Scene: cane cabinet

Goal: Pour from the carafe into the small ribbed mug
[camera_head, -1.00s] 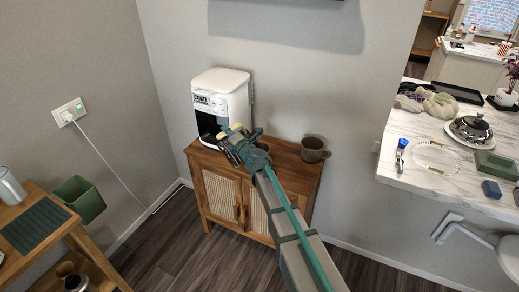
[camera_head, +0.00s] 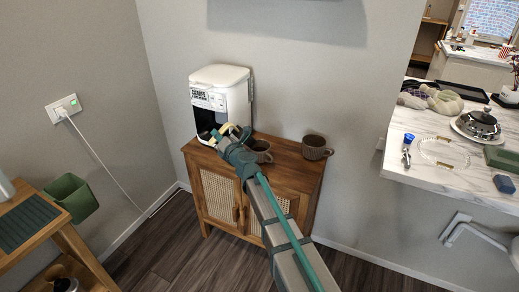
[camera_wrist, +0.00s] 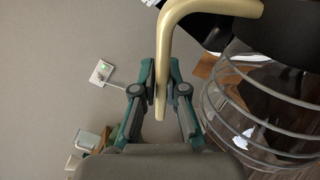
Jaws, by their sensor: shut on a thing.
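The carafe (camera_wrist: 236,112) is clear glass with rings around it, a black lid and a cream-gold handle (camera_wrist: 166,60). My gripper (camera_wrist: 160,88) is shut on this handle, with one finger on each side. In the head view my gripper (camera_head: 229,138) is above the cabinet, in front of the coffee maker, and hides most of the carafe. A dark brown mug (camera_head: 261,150) stands just right of my gripper, partly hidden by it. Another brown mug (camera_head: 316,148) stands farther right. I cannot tell which is the ribbed one, nor see any liquid.
The white coffee maker (camera_head: 221,82) stands at the left back of the wooden cane cabinet (camera_head: 282,160). A wall is close behind. A marble counter (camera_head: 420,175) with dishes is at right, and a wooden table (camera_head: 40,222) at left. The cabinet top's front right is bare.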

